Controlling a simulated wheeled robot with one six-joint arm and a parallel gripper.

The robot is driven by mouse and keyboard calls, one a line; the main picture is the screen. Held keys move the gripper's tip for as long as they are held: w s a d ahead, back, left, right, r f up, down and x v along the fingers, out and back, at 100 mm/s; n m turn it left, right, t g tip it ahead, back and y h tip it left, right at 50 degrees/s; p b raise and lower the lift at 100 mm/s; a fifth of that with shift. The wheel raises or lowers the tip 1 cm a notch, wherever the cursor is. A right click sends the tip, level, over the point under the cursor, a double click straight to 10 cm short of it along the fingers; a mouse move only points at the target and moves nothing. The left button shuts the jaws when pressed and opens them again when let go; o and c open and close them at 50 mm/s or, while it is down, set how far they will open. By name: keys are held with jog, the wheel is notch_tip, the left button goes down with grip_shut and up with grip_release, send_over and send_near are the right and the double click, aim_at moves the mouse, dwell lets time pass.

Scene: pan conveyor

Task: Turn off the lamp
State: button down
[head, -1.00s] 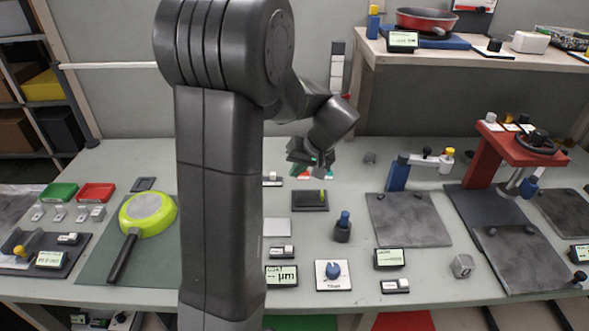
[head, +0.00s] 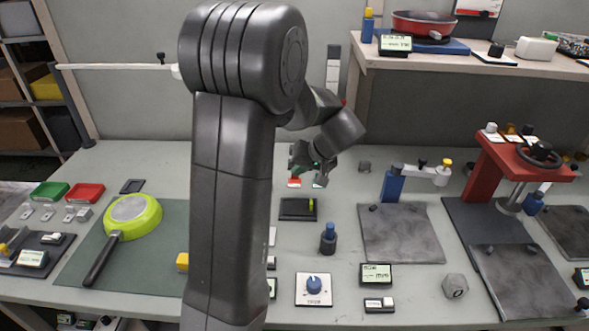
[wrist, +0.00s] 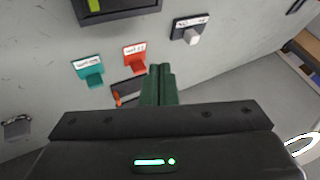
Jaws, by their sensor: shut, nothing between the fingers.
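No object is plainly marked as the lamp. A long white bar (head: 115,66) at the back left may be the lamp, but I cannot tell. My gripper (head: 318,178) is low over the back middle of the table. In the wrist view its green fingers (wrist: 158,84) are together and empty. Just left of the fingertips is a dark piece with an orange part (wrist: 125,95), partly hidden by my gripper. Beside it are a red labelled piece (wrist: 135,57) and a teal labelled piece (wrist: 89,70). A dark plate with a white knob (wrist: 191,32) lies farther up.
A dark box with a yellow-green part (head: 299,209) lies in front of my gripper. A blue-topped post (head: 328,238) and a blue dial on a white plate (head: 313,286) stand nearer. A green pan (head: 133,214) is left; a red press (head: 510,155) is right.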

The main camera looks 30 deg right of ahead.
jog(key=x, duration=0.7)
jog(key=shift+w+f, duration=0.15)
jog(key=shift+f, duration=0.1)
jog(key=shift+w+a+r+p, duration=0.1)
jog(key=shift+w+a+p, duration=0.2)
jog(key=shift+a, duration=0.3)
jog(key=shift+w+a+r+p, duration=0.1)
jog(key=shift+w+a+p, duration=0.1)
jog(key=shift+w+a, duration=0.25)
jog(key=shift+w+a+f, duration=0.1)
jog(key=shift+w+a, duration=0.15)
jog(key=shift+a, duration=0.4)
jog(key=shift+w+a+f+b, duration=0.1)
jog(key=shift+w+a+b, duration=0.2)
jog(key=shift+a+b, duration=0.15)
jog(key=shift+w+a+f+b, duration=0.1)
jog(key=shift+w+a+b, duration=0.2)
jog(key=shift+a, duration=0.2)
jog(key=shift+a+r, duration=0.1)
jog(key=shift+r, duration=0.15)
